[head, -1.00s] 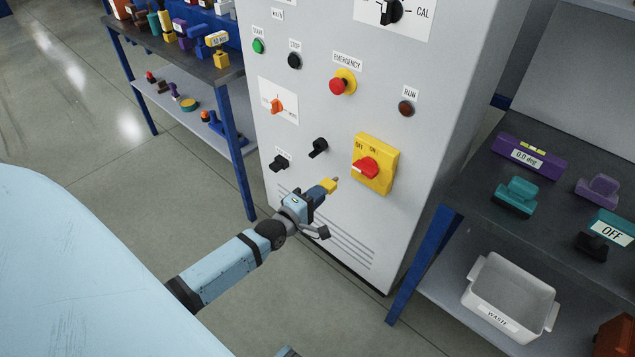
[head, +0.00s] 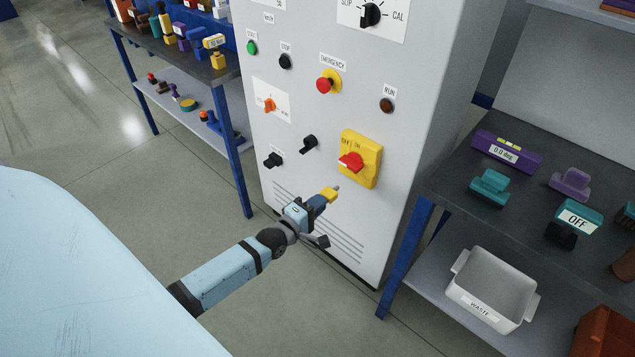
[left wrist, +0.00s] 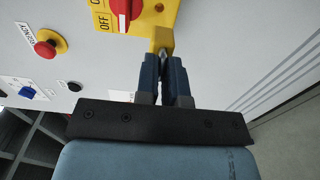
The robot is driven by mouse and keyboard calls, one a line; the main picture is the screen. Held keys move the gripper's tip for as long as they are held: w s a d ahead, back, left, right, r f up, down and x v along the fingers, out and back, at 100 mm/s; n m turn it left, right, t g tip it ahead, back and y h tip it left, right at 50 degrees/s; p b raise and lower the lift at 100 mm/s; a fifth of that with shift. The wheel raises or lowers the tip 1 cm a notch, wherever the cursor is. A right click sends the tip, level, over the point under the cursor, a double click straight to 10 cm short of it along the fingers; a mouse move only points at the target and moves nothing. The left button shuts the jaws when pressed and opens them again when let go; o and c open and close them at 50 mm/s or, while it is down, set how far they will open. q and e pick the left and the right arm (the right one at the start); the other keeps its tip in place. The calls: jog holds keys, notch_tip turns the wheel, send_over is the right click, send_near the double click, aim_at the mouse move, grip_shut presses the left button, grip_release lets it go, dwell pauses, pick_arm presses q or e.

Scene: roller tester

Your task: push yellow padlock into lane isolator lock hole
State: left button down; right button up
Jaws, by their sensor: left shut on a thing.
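In the left wrist view the padlock (left wrist: 160,38) sits between the dark fingertips (left wrist: 164,75) and overlaps the yellow plate, so contact cannot be told. The red handle (left wrist: 123,8) is beside it. My right gripper is not in view.
The grey cabinet (head: 295,130) carries an emergency button (head: 325,85) and black switches (head: 309,143) near the isolator. A shelf with a white waste bin (head: 492,290) stands at right. Another shelf (head: 185,60) with small items stands at left.

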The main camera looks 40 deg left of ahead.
aim_at(333, 191)
pick_arm(q)
jog(key=shift+w, duration=0.1)
jog(key=shift+w+d+b, duration=0.2)
jog(key=shift+w+b, duration=0.35)
jog(key=shift+w, duration=2.25)
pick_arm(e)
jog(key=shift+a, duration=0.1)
pick_arm(q)
jog(key=shift+r+p, duration=0.15)
jog(key=shift+p, duration=0.15)
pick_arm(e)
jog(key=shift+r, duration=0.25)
pick_arm(q)
jog(key=shift+w, duration=0.2)
jog(key=shift+w+d+b, duration=0.2)
jog(key=shift+w+b, duration=0.3)
jog(key=shift+w, duration=1)
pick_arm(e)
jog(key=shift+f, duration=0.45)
pick_arm(q)
jog(key=c, duration=1.2)
grip_release()
jog(key=shift+o, duration=0.3)
